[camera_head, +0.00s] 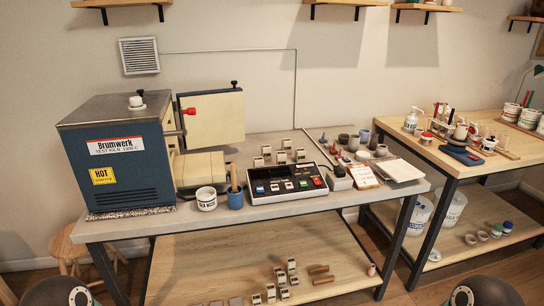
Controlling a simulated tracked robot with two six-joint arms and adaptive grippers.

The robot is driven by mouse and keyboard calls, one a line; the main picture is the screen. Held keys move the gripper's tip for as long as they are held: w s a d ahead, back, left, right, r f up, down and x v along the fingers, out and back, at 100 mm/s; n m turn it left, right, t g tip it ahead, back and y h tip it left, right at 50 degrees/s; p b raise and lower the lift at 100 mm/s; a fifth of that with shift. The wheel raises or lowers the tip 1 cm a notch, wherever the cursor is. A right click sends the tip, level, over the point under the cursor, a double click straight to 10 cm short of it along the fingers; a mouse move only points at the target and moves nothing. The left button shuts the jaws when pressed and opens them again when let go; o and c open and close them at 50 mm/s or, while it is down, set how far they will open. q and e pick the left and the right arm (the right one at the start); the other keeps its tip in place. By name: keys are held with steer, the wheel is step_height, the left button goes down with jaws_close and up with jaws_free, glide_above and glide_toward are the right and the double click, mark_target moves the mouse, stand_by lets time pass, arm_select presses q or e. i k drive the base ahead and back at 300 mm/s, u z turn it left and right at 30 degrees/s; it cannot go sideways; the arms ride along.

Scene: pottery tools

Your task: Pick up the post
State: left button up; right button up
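Several small pale blocks with dark faces, which look like kiln posts (266,151), stand on the grey tabletop behind the control box. More small pale blocks of the same look (292,266) stand on the wooden lower shelf, near its front edge. I cannot tell which one is the post. Brown bar-shaped pieces (319,270) lie beside the lower blocks. Neither gripper is in view; only dark rounded parts of my arms show at the bottom left and bottom right edges.
A blue kiln (120,190) with its door open stands at the table's left. A white pot (206,199), a blue cup (235,200) and a control box (287,183) line the front. A second workbench (455,130) stands at right. The lower shelf's left half (190,265) is mostly clear.

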mark_target(287, 143)
steer(key=i, duration=0.85)
steer(key=z, duration=0.05)
